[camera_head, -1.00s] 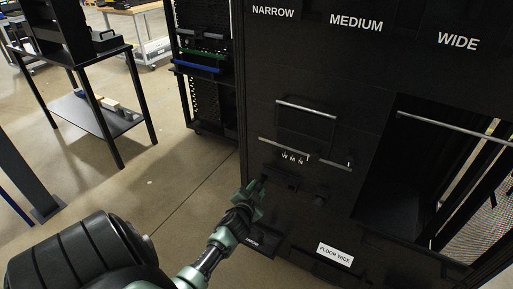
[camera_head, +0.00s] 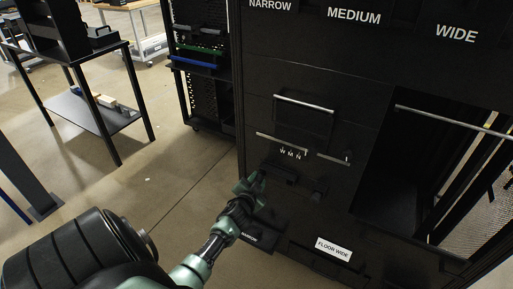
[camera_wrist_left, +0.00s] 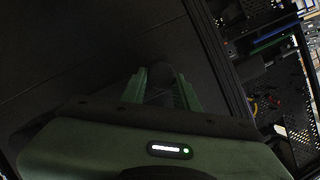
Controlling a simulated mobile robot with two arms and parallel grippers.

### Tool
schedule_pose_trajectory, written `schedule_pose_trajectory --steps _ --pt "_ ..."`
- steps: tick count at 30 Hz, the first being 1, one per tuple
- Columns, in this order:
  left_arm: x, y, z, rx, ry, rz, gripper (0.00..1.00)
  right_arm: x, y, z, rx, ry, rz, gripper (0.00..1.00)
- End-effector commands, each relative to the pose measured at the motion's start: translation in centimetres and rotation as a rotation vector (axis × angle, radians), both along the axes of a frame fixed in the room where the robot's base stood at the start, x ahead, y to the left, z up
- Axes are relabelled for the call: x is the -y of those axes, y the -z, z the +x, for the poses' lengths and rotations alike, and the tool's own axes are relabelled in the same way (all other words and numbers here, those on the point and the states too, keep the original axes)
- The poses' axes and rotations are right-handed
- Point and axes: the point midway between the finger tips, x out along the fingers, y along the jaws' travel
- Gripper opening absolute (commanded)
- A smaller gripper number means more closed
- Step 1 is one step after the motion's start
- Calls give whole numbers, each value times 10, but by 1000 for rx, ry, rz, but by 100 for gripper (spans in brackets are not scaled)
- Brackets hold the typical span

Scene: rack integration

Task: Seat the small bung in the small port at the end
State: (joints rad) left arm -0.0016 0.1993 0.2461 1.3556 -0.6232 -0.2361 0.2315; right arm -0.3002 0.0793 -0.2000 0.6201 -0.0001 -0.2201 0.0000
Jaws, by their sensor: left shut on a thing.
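My left gripper (camera_head: 256,182) is at the lower left of the black rack front, below the letters W M N. Its green fingers (camera_wrist_left: 161,87) also show in the wrist view, close to a dark panel. They are shut on a small dark thing, taken to be the small bung, which barely stands out from the black behind it. The row of ports near the letters W M N (camera_head: 290,153) is too dark to make out, and I cannot tell the small end port. My right gripper is not in view.
A tall open bay (camera_head: 395,190) lies to the right. A perforated rack (camera_head: 202,95) and a black table (camera_head: 85,105) stand left, with open floor between.

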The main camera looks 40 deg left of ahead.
Motion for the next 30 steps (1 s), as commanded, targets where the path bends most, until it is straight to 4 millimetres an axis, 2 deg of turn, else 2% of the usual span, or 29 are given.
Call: schedule_pose_trajectory --steps 23,24,26,27,30 --pt "-5 -1 19 1 0 2 0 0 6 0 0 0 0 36" --pt "-5 -1 19 1 0 2 35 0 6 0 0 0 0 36" --pt "-5 -1 19 0 1 1 52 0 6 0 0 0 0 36" --pt "-5 -1 19 0 1 1 55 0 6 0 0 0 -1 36" --pt "-5 0 19 0 1 1 55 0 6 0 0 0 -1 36"
